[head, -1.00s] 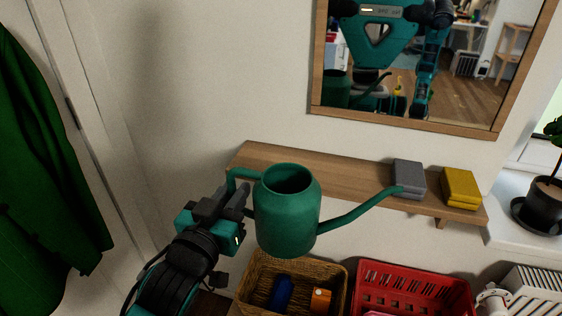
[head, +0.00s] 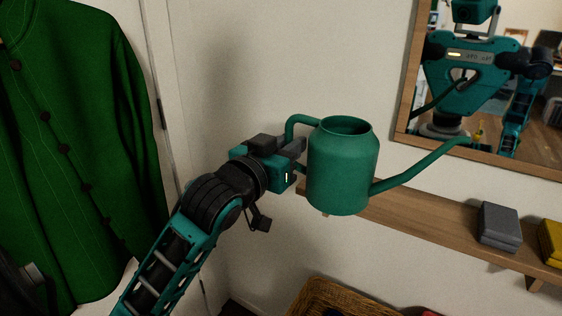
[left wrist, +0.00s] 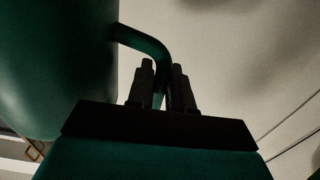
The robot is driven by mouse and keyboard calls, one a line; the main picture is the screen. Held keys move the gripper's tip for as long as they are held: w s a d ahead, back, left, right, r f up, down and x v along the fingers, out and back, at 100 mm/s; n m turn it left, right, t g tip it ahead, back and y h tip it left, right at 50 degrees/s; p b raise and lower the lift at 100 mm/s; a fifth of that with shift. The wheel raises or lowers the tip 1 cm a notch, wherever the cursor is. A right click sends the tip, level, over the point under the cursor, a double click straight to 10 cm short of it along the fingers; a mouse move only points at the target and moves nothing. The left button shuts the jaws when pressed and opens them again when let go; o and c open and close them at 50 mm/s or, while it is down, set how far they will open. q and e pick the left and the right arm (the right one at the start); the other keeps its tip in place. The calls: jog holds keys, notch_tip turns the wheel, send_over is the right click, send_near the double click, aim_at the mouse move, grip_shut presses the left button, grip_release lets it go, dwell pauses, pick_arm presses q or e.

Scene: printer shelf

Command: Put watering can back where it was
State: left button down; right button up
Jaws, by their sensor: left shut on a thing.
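The green watering can (head: 342,168) is upright in the middle of the head view, its spout pointing right. My left gripper (head: 301,150) is shut on its handle, at the can's left side. In the left wrist view the two fingers of the gripper (left wrist: 163,88) close around the handle (left wrist: 143,38), and the can's body (left wrist: 55,65) fills the left side. The can appears held in front of the wooden shelf (head: 420,219) and hides part of its left end. My right gripper is not clearly in view.
A grey box (head: 499,226) and a yellow box (head: 550,242) sit on the right part of the shelf. A wicker basket (head: 345,297) is below. A framed mirror (head: 410,75) hangs above. A green coat (head: 85,150) hangs at the left. The shelf between can and grey box looks clear.

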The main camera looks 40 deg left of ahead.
pick_arm(q)
jog(key=w, duration=1.4)
jog(key=f, duration=0.3)
jog(key=f+b, duration=0.1)
jog(key=f, duration=0.1)
jog(key=shift+a+f, duration=0.25)
jog(key=shift+a, duration=0.1)
jog(key=shift+w+f, duration=0.2)
jog(key=shift+f, duration=0.3)
